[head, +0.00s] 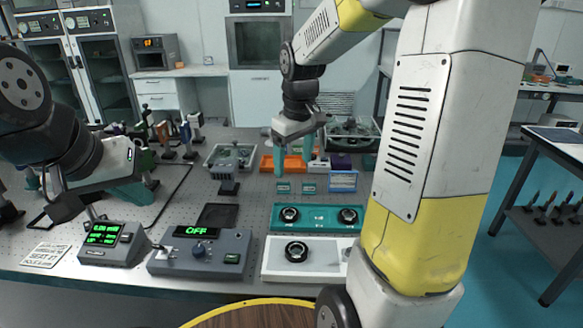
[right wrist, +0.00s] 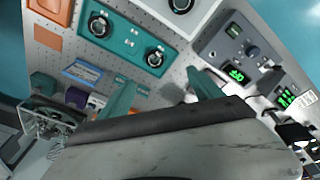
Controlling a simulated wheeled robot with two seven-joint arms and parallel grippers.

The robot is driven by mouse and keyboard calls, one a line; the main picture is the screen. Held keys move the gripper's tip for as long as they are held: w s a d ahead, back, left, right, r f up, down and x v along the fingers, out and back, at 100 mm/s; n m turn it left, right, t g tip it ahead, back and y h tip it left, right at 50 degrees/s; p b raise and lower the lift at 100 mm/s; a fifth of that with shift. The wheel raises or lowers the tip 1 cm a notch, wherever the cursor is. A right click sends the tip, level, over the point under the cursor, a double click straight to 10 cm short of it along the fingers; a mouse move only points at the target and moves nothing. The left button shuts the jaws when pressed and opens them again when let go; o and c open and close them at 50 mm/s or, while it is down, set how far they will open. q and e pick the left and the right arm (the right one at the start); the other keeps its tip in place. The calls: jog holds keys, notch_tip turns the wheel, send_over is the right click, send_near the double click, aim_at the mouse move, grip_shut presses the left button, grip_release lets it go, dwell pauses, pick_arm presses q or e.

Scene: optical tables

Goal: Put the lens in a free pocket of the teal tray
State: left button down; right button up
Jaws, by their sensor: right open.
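The teal tray (head: 318,217) lies on the optical table, with one black-ringed round part (head: 289,214) near its left end and another (head: 348,215) further right. My right arm covers its right end. The tray also shows in the right wrist view (right wrist: 128,42). A black-ringed lens (head: 296,251) sits on a white tray (head: 322,270) in front of it. My right gripper (head: 294,155) is open and empty, above the table behind the teal tray. My left gripper (head: 130,190) hangs over the table's left side; its finger gap is not clear.
A grey control box (head: 198,252) reading OFF and a small display unit (head: 113,243) stand left of the white tray. Orange and purple bins (head: 282,163), small teal boxes and a blue box (head: 343,181) lie behind. Posts stand at the back left.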

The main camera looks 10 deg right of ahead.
jog(key=s+a+r+m+t+y, duration=0.1)
jog(key=s+r+m+t, duration=0.1)
jog(key=s, duration=0.7)
jog(key=s+r+m+t+y, duration=0.1)
jog(key=s+r+m+t, duration=0.1)
jog(key=s+r, duration=0.3)
jog(key=s+m, duration=0.1)
jog(key=s, duration=0.2)
jog(key=shift+s+a, duration=0.35)
jog(key=shift+a, duration=0.05)
jog(key=shift+r, duration=0.1)
jog(key=shift+c, duration=0.4)
